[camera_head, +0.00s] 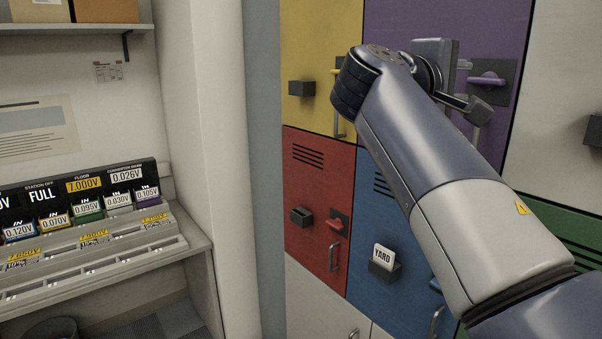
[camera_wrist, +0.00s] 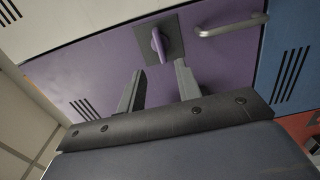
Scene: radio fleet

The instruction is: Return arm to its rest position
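My gripper (camera_wrist: 159,68) is open and empty in the wrist view, with its two grey fingers spread apart. It points at the purple locker door (camera_wrist: 90,65). The purple handle (camera_wrist: 157,45) on its dark plate lies just beyond the fingertips, between their lines, and no finger is seen closed on it. In the head view my arm (camera_head: 430,160) reaches up from the lower right to the purple door (camera_head: 400,22), and the purple handle (camera_head: 487,78) shows beside my gripper. My wrist hides part of that door.
Yellow (camera_head: 320,60), red (camera_head: 310,185) and blue (camera_head: 365,225) locker doors carry handles and small holders. A YARD card (camera_head: 383,256) stands in the blue door's holder. A desk with voltage displays (camera_head: 90,190) is at left, under a shelf (camera_head: 60,27) with boxes.

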